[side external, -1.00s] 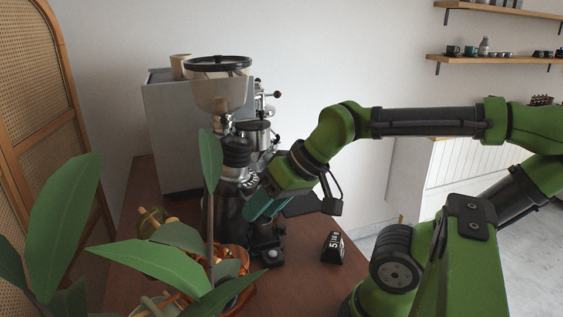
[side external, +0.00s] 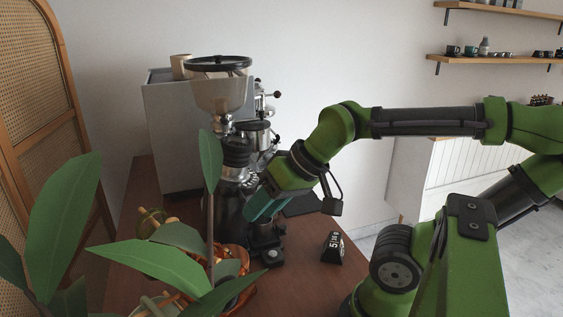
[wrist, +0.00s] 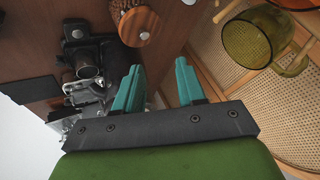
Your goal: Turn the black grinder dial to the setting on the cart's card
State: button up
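The grinder stands on the brown cart top, with a clear hopper (side external: 221,92) above a black ribbed collar (side external: 237,152), which looks like the dial. A marked silver ring shows just under it; its setting is too small to read. My gripper (side external: 262,206), with teal fingers, is at the grinder's right front, below the collar and apart from it. In the wrist view my gripper (wrist: 158,82) is open, with nothing between its fingers. The collar is not clearly visible there. A small black card (side external: 333,247) with white characters, apparently beginning with 5, stands right of the grinder.
A large grey machine (side external: 175,135) stands behind the grinder. Plant leaves (side external: 155,268) cover the front left. An orange-brown basket-like container (side external: 238,258) stands close by the grinder's base. A green glass cup (wrist: 246,40) shows in the wrist view. The cart top around the card is clear.

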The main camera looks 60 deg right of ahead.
aim_at(243, 196)
jog(key=w+d+r+n+g+h, duration=0.15)
jog(key=r+n, duration=0.45)
jog(key=n, duration=1)
jog(key=w+d+r+n+g+h, duration=0.1)
jog(key=d+r+n+h, duration=0.35)
jog(key=n, duration=1.15)
jog(key=w+f, duration=0.2)
jog(key=f, duration=0.2)
jog(key=w+f+y, duration=0.1)
jog(key=w+f, duration=0.1)
jog(key=f, duration=0.3)
jog(key=w+d+f+y, duration=0.1)
jog(key=w+f, duration=0.1)
jog(key=f, duration=0.2)
jog(key=shift+w+f+m, duration=0.1)
jog(key=shift+f+m, duration=0.15)
jog(key=shift+m, duration=0.05)
grip_shut()
